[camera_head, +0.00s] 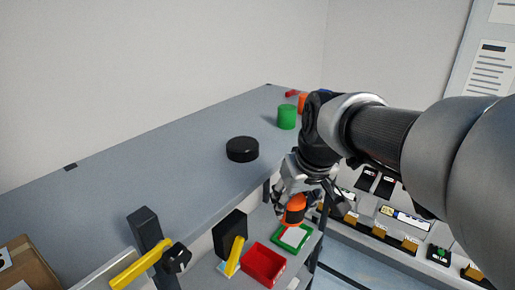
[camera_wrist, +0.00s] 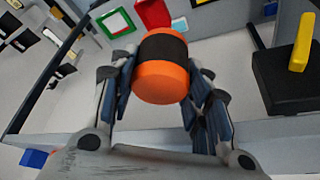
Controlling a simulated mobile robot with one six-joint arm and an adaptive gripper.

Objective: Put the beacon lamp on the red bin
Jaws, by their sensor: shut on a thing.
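The beacon lamp (camera_head: 294,211), an orange cylinder, is held in my gripper (camera_head: 300,194) in the head view. In the wrist view the lamp (camera_wrist: 161,84) shows a black band around its middle, and my gripper (camera_wrist: 160,72) is shut on it with a finger at each side. The red bin (camera_head: 263,265) is an open red box on the lower shelf, below and left of the lamp in the head view. It also shows at the top edge of the wrist view (camera_wrist: 153,13), partly cut off. The lamp is apart from the bin.
A green-framed tray (camera_head: 292,237) lies beside the red bin. A black block with a yellow bar (camera_head: 235,256) stands left of the bin. The grey upper tabletop (camera_head: 170,180) carries a black disc (camera_head: 242,149) and a green cylinder (camera_head: 287,117). Small bins line the right.

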